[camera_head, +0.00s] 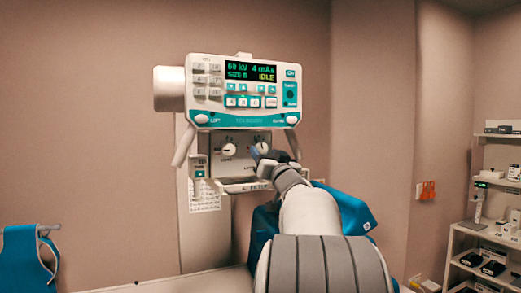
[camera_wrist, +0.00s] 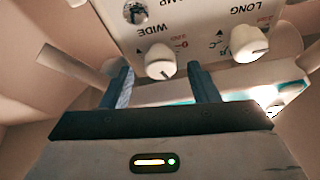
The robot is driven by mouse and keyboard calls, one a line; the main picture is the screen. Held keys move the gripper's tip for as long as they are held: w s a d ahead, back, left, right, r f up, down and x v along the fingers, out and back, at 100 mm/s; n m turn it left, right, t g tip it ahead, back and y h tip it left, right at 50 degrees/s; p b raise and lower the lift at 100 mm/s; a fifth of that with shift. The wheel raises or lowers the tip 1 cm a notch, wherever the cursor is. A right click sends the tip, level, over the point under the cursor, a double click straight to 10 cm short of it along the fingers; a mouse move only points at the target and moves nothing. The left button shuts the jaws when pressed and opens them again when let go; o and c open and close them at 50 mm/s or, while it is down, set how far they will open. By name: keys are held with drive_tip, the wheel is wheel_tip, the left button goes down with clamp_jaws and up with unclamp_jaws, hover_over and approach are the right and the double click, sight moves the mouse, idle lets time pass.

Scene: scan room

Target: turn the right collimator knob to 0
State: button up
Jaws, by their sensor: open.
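The collimator panel (camera_head: 243,141) sits under the console and has two white knobs. The right knob (camera_head: 262,148) is partly covered by my gripper (camera_head: 259,157). In the wrist view, which sees the panel upside down, this knob (camera_wrist: 160,60) is the one by the word WIDE. It shows in the gap between the tips of my open gripper (camera_wrist: 161,68), with space on both sides. A dark line marks its lower edge there. The number it points to is not readable. The left knob (camera_head: 228,149) shows by the word LONG in the wrist view (camera_wrist: 250,44).
The console (camera_head: 243,94) above has a lit display reading IDLE and teal buttons. Handles hang at both sides of the panel. A small hand control (camera_head: 199,167) hangs to the left. Shelves (camera_head: 487,225) stand far right; a blue apron (camera_head: 30,258) is at lower left.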

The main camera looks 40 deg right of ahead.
drive_tip(key=shift+w+d+r, duration=0.15)
drive_tip(key=shift+w+r, duration=0.15)
drive_tip(key=shift+w, duration=0.3)
drive_tip(key=c, duration=1)
